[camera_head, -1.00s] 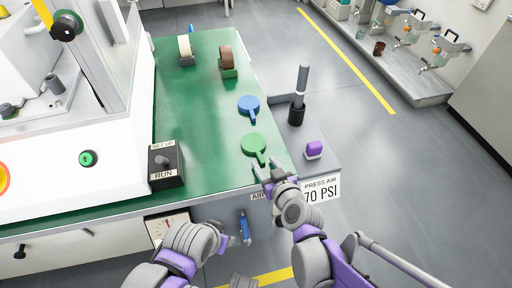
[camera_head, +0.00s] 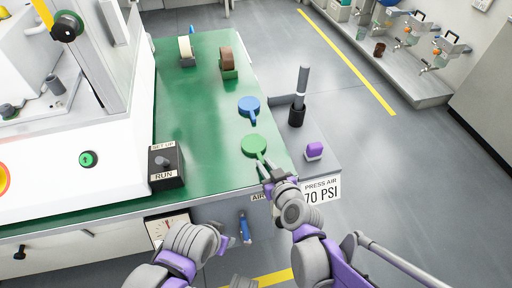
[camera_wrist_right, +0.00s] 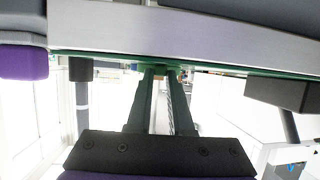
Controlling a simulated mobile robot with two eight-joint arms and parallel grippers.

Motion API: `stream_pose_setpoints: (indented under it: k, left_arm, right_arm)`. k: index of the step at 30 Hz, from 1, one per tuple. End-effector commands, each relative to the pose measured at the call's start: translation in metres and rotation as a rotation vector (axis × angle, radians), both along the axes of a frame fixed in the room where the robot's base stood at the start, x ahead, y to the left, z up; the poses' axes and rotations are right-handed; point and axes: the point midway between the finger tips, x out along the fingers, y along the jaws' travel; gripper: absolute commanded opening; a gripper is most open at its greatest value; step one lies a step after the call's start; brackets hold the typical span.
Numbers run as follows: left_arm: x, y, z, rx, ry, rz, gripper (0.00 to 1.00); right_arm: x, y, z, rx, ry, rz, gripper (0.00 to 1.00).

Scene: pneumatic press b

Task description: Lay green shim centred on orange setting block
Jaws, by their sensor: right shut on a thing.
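The green shim (camera_head: 254,144), a round disc with a short handle, lies at the front right of the green bench top, its handle pointing toward me. My right gripper (camera_head: 264,172) is at the bench's front edge, shut on the end of that handle. In the right wrist view the two fingers of the right gripper (camera_wrist_right: 163,76) reach toward the bench edge; the shim is hard to make out there. I do not see an orange setting block in these frames.
A blue handled disc (camera_head: 249,106) lies just behind the shim. A dark post (camera_head: 298,108) and a purple block (camera_head: 314,150) stand to the right. A RUN switch box (camera_head: 166,165) stands to the left. Two rolls on stands are farther back. Bare green bench top (camera_head: 208,117) lies between.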

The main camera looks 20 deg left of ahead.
Motion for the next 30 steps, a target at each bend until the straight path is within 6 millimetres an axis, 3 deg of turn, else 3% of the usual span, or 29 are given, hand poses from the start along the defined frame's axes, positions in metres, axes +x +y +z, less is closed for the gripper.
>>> stream_pose_setpoints:
  k: [30]
  left_arm:
    - [-0.004,0.000,0.028,0.000,-0.007,0.000,0.50]
  right_arm:
    - [0.000,0.000,0.036,0.000,0.000,0.000,0.00]
